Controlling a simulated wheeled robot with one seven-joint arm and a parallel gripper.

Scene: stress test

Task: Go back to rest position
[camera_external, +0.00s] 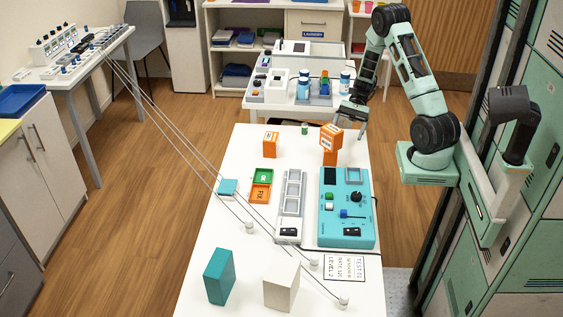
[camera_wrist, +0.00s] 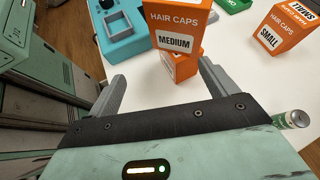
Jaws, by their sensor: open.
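My gripper (camera_external: 354,118) is at the far right edge of the white table, just right of two stacked orange boxes. In the wrist view its two grey fingers (camera_wrist: 161,72) are spread wide with nothing held between them. The upper orange box (camera_external: 331,136), marked MEDIUM, sits turned on a lower orange box (camera_external: 331,156). In the wrist view the upper box (camera_wrist: 178,25) and lower box (camera_wrist: 181,66) appear just beyond the fingertips. My arm is bent over from its mount at the right.
A smaller orange box (camera_external: 271,145) marked SMALL and a green can (camera_external: 305,128) stand nearby on the table (camera_external: 227,289). A teal control panel (camera_external: 346,226) lies nearer the camera. A second white bench (camera_external: 323,112) with equipment stands behind. Thin cables cross the left side.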

